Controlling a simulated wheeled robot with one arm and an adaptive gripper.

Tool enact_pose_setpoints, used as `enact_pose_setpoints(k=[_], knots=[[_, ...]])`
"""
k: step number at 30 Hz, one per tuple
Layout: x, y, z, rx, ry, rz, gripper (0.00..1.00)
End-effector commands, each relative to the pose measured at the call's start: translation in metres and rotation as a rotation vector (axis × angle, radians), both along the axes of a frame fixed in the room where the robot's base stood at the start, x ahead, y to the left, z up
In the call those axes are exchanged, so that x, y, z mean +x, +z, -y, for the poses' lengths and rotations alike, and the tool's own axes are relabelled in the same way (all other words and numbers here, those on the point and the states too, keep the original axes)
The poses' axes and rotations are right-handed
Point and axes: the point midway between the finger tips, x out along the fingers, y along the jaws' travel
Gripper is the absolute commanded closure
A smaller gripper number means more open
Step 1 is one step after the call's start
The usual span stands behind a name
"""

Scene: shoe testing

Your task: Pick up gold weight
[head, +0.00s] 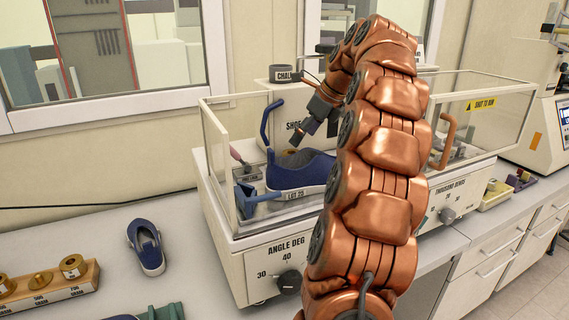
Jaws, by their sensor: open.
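Three gold weights sit in a row in a wooden block (85,284) at the lower left. The rightmost gold weight (73,266) is a ring-like cylinder with a hole in its top. The middle gold weight (41,280) is beside it, and the left gold weight (6,287) is cut by the picture's edge. The block's front carries gram labels. My gripper (299,142) is far to the right of the weights, over the testing machine above a blue shoe. It is small and dark here, open, with nothing visible in it.
The testing machine (262,262) has clear walls, a blue handle (266,122) and a copper handle (446,140). The blue shoe (300,172) lies inside. Another shoe (147,247) stands on the counter between machine and weights. Green objects (165,312) lie at the front edge. My arm hides the machine's middle.

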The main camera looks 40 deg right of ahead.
Motion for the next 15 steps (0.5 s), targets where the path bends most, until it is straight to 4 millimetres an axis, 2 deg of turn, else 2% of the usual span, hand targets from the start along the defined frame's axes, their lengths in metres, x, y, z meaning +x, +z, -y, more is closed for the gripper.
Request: enact_pose_setpoints(k=[15], knots=[[0.012, -0.021, -0.003, 0.000, -0.002, 0.001, 0.19]])
